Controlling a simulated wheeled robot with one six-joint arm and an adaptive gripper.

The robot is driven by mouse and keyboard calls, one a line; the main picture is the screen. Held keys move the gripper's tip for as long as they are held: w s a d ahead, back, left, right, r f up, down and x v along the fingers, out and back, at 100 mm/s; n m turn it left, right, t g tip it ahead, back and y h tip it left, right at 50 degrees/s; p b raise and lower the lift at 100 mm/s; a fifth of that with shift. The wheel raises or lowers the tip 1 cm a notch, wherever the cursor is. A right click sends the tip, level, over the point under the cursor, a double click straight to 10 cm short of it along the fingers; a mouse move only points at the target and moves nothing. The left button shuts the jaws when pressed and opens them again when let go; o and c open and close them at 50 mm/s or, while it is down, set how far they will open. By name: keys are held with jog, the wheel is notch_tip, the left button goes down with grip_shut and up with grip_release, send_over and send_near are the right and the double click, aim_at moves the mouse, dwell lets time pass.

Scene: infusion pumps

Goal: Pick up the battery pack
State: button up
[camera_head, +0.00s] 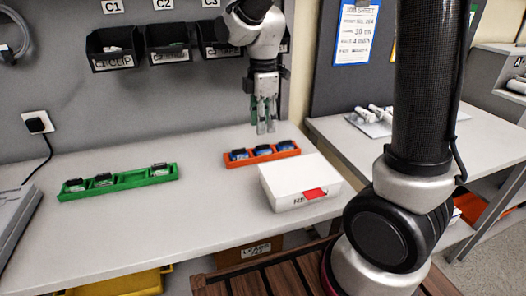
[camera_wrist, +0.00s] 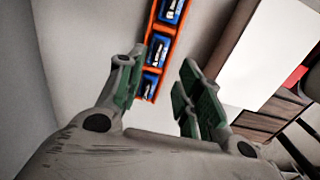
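An orange tray (camera_head: 264,159) on the table holds three blue battery-like packs, among them a middle one (camera_head: 262,150). The packs also show in the wrist view (camera_wrist: 158,50), in a row between my fingers and beyond them. A green tray (camera_head: 133,182) to the left holds three dark-topped packs, such as the one at its right end (camera_head: 160,169). I cannot tell which pack is the task's battery pack. My gripper (camera_head: 265,130) points down above the orange tray. Its fingers (camera_wrist: 163,62) are apart with nothing between them.
A white box (camera_head: 292,178) with a red tab stands right of the orange tray, close by. Labelled black bins (camera_head: 112,48) hang on the wall behind. The table between the green and orange trays is clear. A second table (camera_head: 350,150) stands at right.

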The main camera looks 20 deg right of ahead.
aim_at(261, 145)
jog(key=f, duration=0.7)
jog(key=shift+w+a+f, duration=0.1)
jog(key=shift+w+a, duration=0.1)
grip_shut()
